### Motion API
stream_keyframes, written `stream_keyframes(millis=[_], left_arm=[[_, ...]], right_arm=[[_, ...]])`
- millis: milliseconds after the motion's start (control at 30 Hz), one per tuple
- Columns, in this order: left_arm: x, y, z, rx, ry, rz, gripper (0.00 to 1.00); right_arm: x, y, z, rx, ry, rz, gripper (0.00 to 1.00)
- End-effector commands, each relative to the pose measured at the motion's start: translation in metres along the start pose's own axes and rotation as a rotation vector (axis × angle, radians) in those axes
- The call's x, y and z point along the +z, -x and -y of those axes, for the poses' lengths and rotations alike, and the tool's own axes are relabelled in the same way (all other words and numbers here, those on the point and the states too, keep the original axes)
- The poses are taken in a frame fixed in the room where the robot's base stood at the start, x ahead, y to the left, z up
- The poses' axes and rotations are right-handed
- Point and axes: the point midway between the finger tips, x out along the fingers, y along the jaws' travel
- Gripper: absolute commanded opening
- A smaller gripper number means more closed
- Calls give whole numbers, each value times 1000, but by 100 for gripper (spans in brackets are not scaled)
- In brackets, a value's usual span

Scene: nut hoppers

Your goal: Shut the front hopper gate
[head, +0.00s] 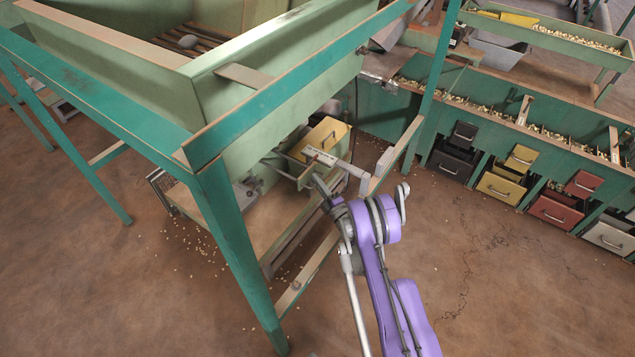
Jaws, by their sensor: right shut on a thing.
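The front hopper (215,100) is a large pale green bin on a green frame. Its gate area is low on its near right side, with a yellow plate (322,137) and a pale grey bar (345,166) below it. My right gripper (320,181), on the purple arm, reaches in from below and is at this gate, just under the bar. Its jaws are shut on a part of the gate; the fingertips are small and the exact grip point is hard to make out. The gate's opening is partly hidden. My left gripper is not in view.
A green frame leg (236,255) stands left of my right arm, and a lower rail (305,272) runs close beside it. Black, yellow, red and white drawers (497,187) line the bench at right. Nuts lie scattered on the floor at left. The floor at lower right is clear.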

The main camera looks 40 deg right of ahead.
Motion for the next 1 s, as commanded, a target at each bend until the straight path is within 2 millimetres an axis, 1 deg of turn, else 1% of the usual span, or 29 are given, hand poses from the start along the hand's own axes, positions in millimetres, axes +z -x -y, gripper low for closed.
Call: stream_keyframes(millis=[700, 767, 900, 1000], left_arm=[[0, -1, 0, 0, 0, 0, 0], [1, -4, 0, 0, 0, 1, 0], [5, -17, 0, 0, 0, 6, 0], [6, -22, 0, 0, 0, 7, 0]], right_arm=[[-1, -2, 0, 0, 0, -1, 0], [-4, -7, 2, 0, 0, -2, 0], [-13, -31, 9, 0, -2, -3, 0], [-18, -44, 11, 0, -1, -1, 0]])
